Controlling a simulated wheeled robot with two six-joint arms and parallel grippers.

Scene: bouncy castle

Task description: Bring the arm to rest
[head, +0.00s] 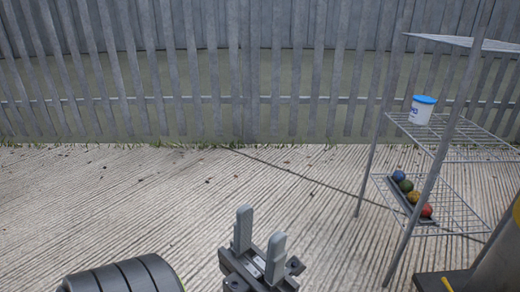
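My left gripper (259,238) shows at the bottom middle of the head view, pointing up. Its two grey fingers stand apart with nothing between them. A dark rounded part of my arm (125,277) shows at the bottom left. The gripper is over the ribbed concrete ground and touches nothing that I can see. My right gripper is not in the picture.
A wire shelf rack (455,155) stands at the right. A white tub with a blue lid (422,109) is on its middle shelf. A dark tray (402,203) with several coloured balls is lower. A metal fence (200,80) runs behind. The concrete (130,200) at left is clear.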

